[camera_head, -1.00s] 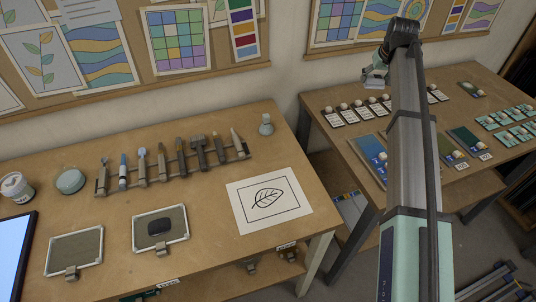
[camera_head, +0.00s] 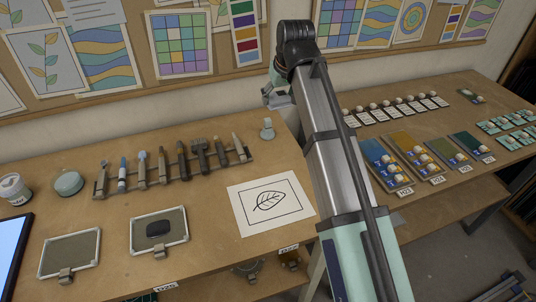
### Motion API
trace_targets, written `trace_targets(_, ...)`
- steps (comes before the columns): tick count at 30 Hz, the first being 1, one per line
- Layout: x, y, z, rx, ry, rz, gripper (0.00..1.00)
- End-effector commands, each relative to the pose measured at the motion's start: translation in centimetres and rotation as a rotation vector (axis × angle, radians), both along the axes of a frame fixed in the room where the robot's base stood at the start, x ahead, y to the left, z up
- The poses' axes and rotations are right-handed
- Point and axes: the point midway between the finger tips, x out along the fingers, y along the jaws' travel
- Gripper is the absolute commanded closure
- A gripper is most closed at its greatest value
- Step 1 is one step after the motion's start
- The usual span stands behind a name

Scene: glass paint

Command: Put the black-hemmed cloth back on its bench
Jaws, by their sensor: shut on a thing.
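I cannot make out a black-hemmed cloth in the head view. Two wooden benches show, the left bench (camera_head: 110,210) and the right bench (camera_head: 455,100). My arm rises from the lower right to an elbow at the top centre, in front of the gap between the benches. A small mint and grey part of my arm shows behind it, over the back right of the left bench. My gripper is not in view, and neither is anything held in it.
The left bench holds a tool rack (camera_head: 170,170), a leaf drawing (camera_head: 270,203), two clipped panels, one with a dark pad (camera_head: 158,228), a jar (camera_head: 15,188) and a small bottle (camera_head: 267,128). Colour samples (camera_head: 418,155) and small cards (camera_head: 400,108) cover much of the right bench.

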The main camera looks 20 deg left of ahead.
Motion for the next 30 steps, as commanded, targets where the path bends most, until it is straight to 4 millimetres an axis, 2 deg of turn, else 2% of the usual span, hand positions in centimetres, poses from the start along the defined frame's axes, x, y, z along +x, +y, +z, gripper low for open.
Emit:
trace_targets(5, -0.4, -0.3, -2.6, -0.002, 0.003, -0.006, 0.56)
trace_targets(15, -0.4, -0.3, -10.6, -0.002, 0.003, -0.006, 0.56)
trace_targets(21, -0.3, -0.3, -14.4, -0.001, 0.002, -0.005, 0.56)
trace_targets(24, -0.2, -0.2, -15.5, -0.001, 0.001, -0.005, 0.56)
trace_targets(30, -0.2, -0.2, -16.4, 0.0, -0.001, -0.006, 0.56)
